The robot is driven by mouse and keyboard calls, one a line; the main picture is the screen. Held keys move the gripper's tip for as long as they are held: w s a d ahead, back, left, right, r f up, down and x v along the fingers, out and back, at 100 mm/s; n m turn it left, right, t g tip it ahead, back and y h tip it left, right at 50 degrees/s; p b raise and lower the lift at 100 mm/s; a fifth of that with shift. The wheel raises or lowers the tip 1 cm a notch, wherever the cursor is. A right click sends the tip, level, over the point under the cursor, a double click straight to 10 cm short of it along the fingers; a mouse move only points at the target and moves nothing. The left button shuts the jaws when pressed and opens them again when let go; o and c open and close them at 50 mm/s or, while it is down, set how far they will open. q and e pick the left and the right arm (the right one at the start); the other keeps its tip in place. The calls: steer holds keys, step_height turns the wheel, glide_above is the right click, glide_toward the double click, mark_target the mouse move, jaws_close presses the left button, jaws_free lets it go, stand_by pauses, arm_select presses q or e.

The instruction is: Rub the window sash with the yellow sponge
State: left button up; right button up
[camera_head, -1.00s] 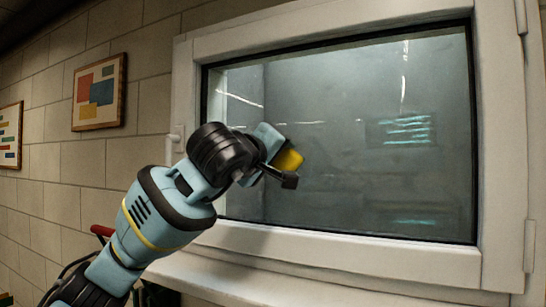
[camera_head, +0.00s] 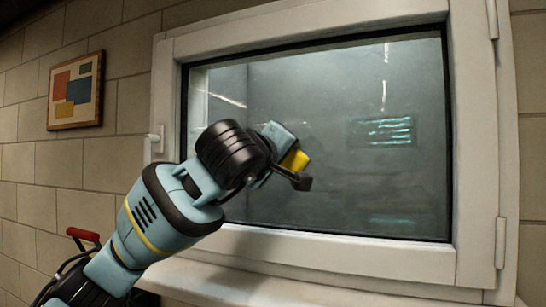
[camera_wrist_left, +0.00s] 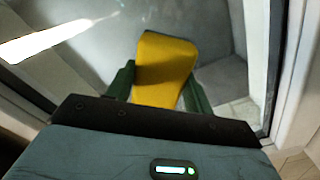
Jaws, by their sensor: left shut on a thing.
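The window sash (camera_head: 345,258) is a white frame around a dark grey glass pane (camera_head: 340,180), with a handle (camera_head: 155,140) on its left side. My left gripper (camera_head: 298,168) is in front of the lower left part of the pane. It is shut on the yellow sponge (camera_head: 296,159). In the left wrist view the sponge (camera_wrist_left: 165,65) sits between the two green fingers and points toward the glass. I cannot tell whether the sponge touches the glass. My right gripper is not in view.
A white sill (camera_head: 220,285) runs below the window. Hinges (camera_head: 500,243) are on the right side of the frame. A framed picture (camera_head: 76,90) hangs on the block wall to the left. A red-handled object (camera_head: 83,235) is at the lower left behind my arm.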

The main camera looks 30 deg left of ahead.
arm_select(q)
steer(key=shift+d, duration=0.3)
steer(key=shift+s, duration=0.1)
steer(key=shift+s+d, duration=0.15)
steer(key=shift+s, duration=1.3)
steer(key=shift+s+d, duration=0.1)
steer(key=shift+s, duration=1.35)
steer(key=shift+s, duration=0.1)
steer(key=s, duration=0.2)
steer(key=shift+s+d, duration=0.15)
steer(key=shift+s, duration=0.25)
